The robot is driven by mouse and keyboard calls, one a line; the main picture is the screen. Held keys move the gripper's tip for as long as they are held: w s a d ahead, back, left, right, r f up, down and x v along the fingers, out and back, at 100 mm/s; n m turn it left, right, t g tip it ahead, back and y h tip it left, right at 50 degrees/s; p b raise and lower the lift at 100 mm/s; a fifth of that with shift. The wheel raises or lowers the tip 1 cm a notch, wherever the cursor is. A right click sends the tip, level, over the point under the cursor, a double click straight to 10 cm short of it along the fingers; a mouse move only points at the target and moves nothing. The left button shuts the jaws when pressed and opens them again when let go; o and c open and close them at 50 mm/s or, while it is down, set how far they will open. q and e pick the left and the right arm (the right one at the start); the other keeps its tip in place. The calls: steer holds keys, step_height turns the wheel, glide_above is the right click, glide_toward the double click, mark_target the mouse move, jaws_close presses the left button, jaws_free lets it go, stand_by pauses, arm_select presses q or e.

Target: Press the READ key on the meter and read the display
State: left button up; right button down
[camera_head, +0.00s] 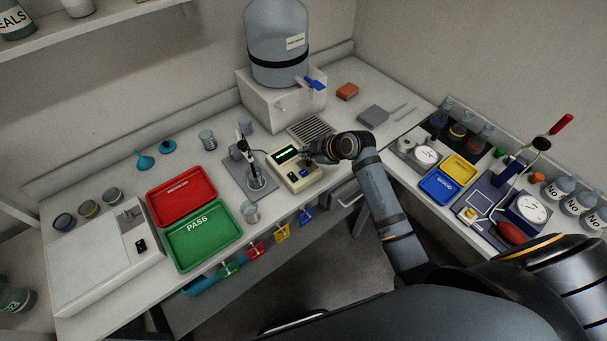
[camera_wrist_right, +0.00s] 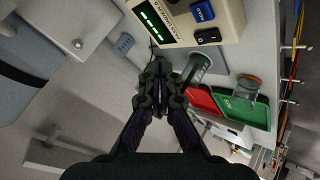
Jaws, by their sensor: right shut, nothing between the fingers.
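The cream meter (camera_head: 298,179) stands on the bench with its dark display lit green; I cannot make out the characters. In the right wrist view the meter (camera_wrist_right: 228,32) is at the top, with its green display (camera_wrist_right: 152,22), a blue key (camera_wrist_right: 202,12) and a black key (camera_wrist_right: 207,36). The lettering on the keys is too small or turned to be sure of. My right gripper (camera_wrist_right: 160,68) is shut and empty, its fingertips just off the meter's edge in that view. In the head view it (camera_head: 310,156) is at the meter's right side. My left gripper is not in view.
A probe stand (camera_head: 236,172) with a glass beaker is left of the meter. Another beaker (camera_head: 251,212) stands in front. A water container (camera_head: 277,45) on a white box is behind. Red (camera_head: 160,207) and green (camera_head: 176,260) trays lie left. The right bench is crowded.

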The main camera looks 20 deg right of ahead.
mark_target(306, 174)
step_height(306, 174, down, 6)
steer(key=b, duration=0.4)
steer(key=shift+f+b, duration=0.25)
steer(key=shift+b, duration=0.15)
steer(key=shift+f, duration=0.3)
stand_by(0.5)
steer(key=shift+f+b, duration=0.4)
steer(key=shift+f, duration=0.45)
stand_by(0.5)
steer(key=shift+r, duration=0.15)
steer(key=shift+r+p, duration=0.55)
steer(key=shift+r, duration=0.15)
